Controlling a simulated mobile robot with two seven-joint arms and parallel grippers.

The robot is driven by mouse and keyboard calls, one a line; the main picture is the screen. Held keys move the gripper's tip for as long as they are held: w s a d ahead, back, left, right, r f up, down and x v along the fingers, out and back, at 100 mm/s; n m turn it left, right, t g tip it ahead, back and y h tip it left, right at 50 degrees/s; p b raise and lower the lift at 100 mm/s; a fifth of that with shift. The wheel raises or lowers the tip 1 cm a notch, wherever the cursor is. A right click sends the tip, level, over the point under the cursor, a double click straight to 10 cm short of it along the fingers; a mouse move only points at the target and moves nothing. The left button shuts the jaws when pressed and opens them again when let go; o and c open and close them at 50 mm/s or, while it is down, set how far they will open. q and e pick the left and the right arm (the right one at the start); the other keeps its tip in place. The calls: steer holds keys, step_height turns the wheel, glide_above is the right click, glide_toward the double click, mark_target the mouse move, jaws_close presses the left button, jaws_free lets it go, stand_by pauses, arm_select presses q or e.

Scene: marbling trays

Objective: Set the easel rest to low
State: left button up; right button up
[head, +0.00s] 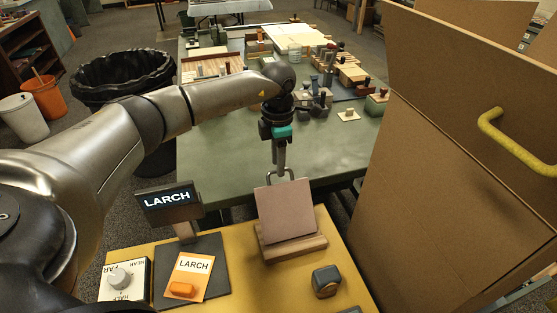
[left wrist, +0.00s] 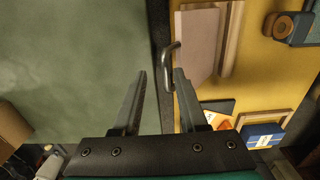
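The easel (head: 287,210) is a pinkish-brown board leaning on a wooden base (head: 294,247), on a yellow tabletop. A metal loop (head: 298,174) stands at the board's top back edge; whether it is the easel rest I cannot tell for sure. My left gripper (head: 279,168) points down at this loop from above and behind the board. In the left wrist view my left gripper (left wrist: 160,72) is open, with the loop (left wrist: 169,62) just beyond and between the fingertips. The board (left wrist: 197,45) lies right of the fingers. Contact with the loop cannot be told. My right gripper is not in view.
On the yellow table (head: 240,290) are a LARCH sign (head: 168,198), an orange LARCH card (head: 194,265), a dial box (head: 122,282) and a dark block (head: 326,281). A green table (head: 330,150) with many items lies behind. A tall brown cabinet (head: 400,200) stands close on the right.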

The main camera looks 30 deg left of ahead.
arm_select(q)
step_height(320, 180, up, 15)
steer(key=p, duration=0.2)
steer(key=shift+r, duration=0.15)
stand_by(0.7)
